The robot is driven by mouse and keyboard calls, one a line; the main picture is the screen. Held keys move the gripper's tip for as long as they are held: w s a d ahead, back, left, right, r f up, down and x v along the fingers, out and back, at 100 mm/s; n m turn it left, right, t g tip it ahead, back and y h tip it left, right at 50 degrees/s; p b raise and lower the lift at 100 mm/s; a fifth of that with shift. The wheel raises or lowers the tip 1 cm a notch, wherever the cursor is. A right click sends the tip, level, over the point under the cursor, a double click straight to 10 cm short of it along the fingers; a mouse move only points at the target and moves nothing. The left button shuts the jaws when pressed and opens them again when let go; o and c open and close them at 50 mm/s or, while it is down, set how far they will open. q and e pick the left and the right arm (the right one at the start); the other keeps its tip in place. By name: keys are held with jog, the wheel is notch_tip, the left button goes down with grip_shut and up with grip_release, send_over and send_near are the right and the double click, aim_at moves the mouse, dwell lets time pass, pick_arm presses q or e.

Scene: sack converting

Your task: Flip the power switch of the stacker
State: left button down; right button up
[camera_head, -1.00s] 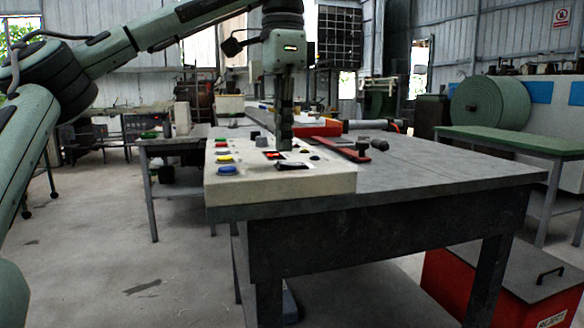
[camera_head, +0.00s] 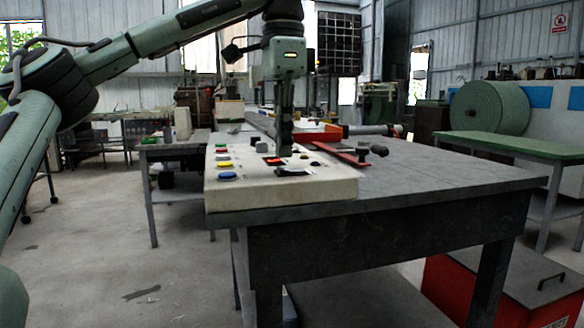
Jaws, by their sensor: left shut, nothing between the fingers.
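The stacker's control box (camera_head: 240,187) is a pale box on the near left end of the grey table, with coloured buttons and small switches on top. A small red switch (camera_head: 273,160) in a dark frame sits near the middle of its top. A black part (camera_head: 293,171) lies just in front of it. I cannot tell whether the red switch is on or off. My left gripper (camera_head: 284,152) points straight down with its fingers shut and empty, its tips close beside the red switch. Contact cannot be told. My right gripper is out of view.
Blue (camera_head: 227,176), yellow and red buttons line the box's left side. A red bar (camera_head: 342,153) with a black knob lies right of the box. The table's right part (camera_head: 450,165) is clear. A red bin (camera_head: 470,290) stands below on the right.

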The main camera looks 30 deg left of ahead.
aim_at(284, 168)
pick_arm(q)
jog(key=shift+f+b, duration=1.05)
jog(key=shift+b, duration=0.05)
dwell(0.7)
jog(key=shift+r, duration=0.1)
notch_tip(284, 168, up, 7)
jog(key=p, duration=0.7)
dwell(0.6)
